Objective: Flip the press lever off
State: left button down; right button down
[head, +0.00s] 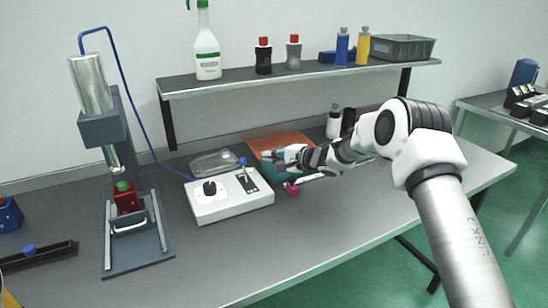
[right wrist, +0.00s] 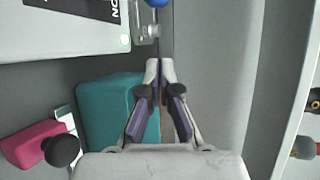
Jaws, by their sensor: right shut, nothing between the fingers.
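The white control box (head: 230,205) stands on the bench right of the press (head: 118,165). My left gripper is not in view.
A teal block (right wrist: 105,112) and a pink piece (right wrist: 35,146) lie near my right gripper. A clear tray (head: 214,161) sits behind the box. A shelf (head: 300,77) with bottles hangs above.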

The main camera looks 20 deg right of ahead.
aim_at(244, 171)
jog(key=x, duration=0.6)
jog(key=s+a, duration=0.1)
jog(key=s+a+r, duration=0.1)
jog(key=s, duration=0.1)
jog(key=shift+s+a+p, duration=0.15)
jog(key=shift+a+p, duration=0.15)
jog(key=shift+p, duration=0.05)
pick_arm(q)
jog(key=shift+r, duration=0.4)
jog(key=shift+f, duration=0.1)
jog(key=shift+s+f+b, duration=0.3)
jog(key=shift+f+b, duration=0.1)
jog(key=shift+b, duration=0.15)
pick_arm(e)
jog(key=shift+s+t, duration=0.15)
jog(key=shift+t, duration=0.15)
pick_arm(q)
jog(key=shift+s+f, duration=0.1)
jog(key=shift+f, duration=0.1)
